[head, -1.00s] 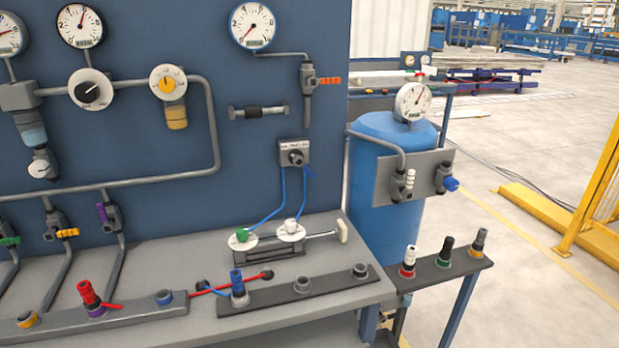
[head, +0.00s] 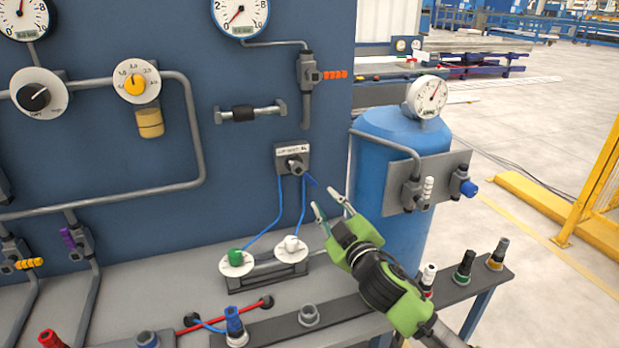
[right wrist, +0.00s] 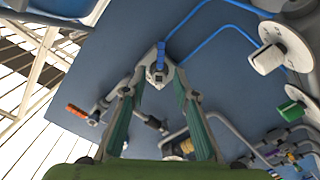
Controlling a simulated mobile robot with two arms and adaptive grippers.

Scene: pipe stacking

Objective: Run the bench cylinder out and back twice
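The bench cylinder (head: 268,277) lies on the bench top below the panel. Its body carries a green-capped and a white-capped round fitting, each with a blue hose. My right gripper (head: 327,202) is open and empty, below and right of the valve. In the right wrist view the valve (right wrist: 158,76) shows between the spread fingers, beyond them, apparently untouched. My left gripper is not in view.
A blue tank (head: 400,140) with a gauge stands right of the panel. A rail (head: 345,308) with fittings runs along the bench front, and a side shelf holds several capped fittings. Gauges, knobs and pipes cover the panel. Yellow railing stands at the far right.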

